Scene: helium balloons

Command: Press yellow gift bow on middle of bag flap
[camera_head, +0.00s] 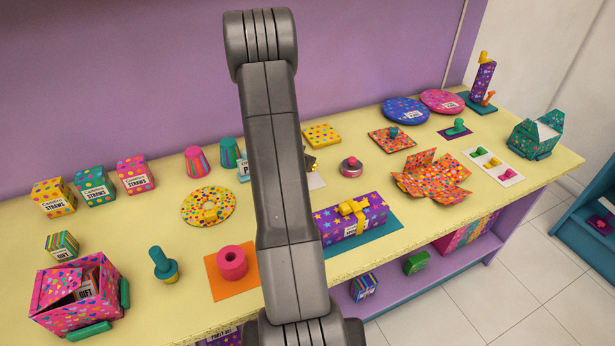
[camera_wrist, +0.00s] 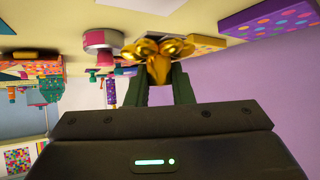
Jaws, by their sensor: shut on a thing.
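My gripper (camera_wrist: 159,82) is shut on a shiny gold-yellow bow (camera_wrist: 158,48), seen between its dark green fingers in the wrist view. In the head view my arm hides most of the gripper, and only a bit of dark finger and gold shows beside it, above the table near a white card (camera_head: 317,181). A purple starry gift package (camera_head: 335,228) with another yellow bow (camera_head: 353,208) on top lies on a teal mat. I cannot tell for sure which thing is the bag with the flap; part of the table is hidden behind my arm.
A pink-and-silver round item (camera_head: 351,167) stands right of the gripper. An open orange dotted box (camera_head: 436,178) lies farther right. A pink ring (camera_head: 232,263) on an orange mat and a pink dotted container (camera_head: 60,318) are at left. The yellow table (camera_head: 180,310) has bare patches between items.

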